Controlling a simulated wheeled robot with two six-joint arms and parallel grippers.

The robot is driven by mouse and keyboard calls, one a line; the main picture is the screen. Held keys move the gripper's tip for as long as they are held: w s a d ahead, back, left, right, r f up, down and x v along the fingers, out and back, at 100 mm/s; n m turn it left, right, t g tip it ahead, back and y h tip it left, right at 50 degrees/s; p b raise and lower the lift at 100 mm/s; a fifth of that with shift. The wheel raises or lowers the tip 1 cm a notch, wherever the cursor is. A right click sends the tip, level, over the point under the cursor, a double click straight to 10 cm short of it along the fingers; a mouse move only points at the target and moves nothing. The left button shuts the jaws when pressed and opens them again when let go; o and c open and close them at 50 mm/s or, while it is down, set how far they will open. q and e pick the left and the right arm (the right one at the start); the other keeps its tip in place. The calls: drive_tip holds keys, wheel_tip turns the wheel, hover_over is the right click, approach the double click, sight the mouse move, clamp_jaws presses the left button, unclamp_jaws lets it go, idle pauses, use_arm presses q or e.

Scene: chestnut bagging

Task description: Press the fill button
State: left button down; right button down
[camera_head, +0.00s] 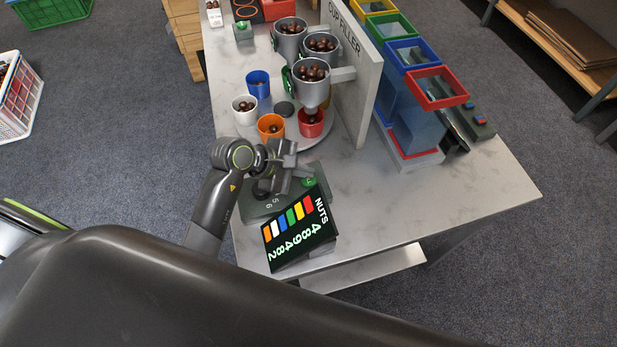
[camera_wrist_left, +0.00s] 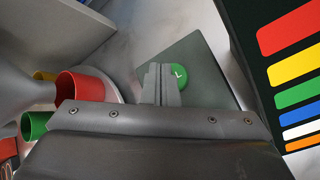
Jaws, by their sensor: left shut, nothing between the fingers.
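The green fill button (camera_head: 309,182) sits on a dark green control plate (camera_head: 285,203) at the near left of the table. In the left wrist view the green button (camera_wrist_left: 182,76) bears a pale mark and is partly covered by the fingers. My left gripper (camera_head: 303,172) is shut and empty, with its fingertips at the button's edge in the head view. In the wrist view the closed fingers (camera_wrist_left: 163,82) overlap the button's left side. I cannot tell whether they touch it. My right gripper is not in view.
A tilted NUTS display (camera_head: 300,240) stands close by the plate. Behind are a turntable with a red cup (camera_head: 311,124), orange cup (camera_head: 270,128), white cup (camera_head: 243,115) and blue cup (camera_head: 258,88), and grey nut hoppers (camera_head: 310,86). The CUP FILLER panel (camera_head: 357,95) stands upright beside them.

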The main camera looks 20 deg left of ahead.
sight(303, 181)
use_arm(q)
drive_tip(key=shift+f, duration=0.1)
idle(0.4)
drive_tip(key=shift+f+b, duration=0.35)
drive_tip(key=shift+b, duration=0.15)
drive_tip(key=shift+f+b, duration=0.4)
drive_tip(key=shift+b, duration=0.05)
idle(0.4)
drive_tip(key=shift+r, duration=0.1)
drive_tip(key=shift+r+p, duration=0.6)
drive_tip(key=shift+r, duration=0.15)
drive_tip(key=shift+r+p, duration=1.85)
drive_tip(key=shift+r, duration=0.7)
drive_tip(key=shift+f, duration=0.1)
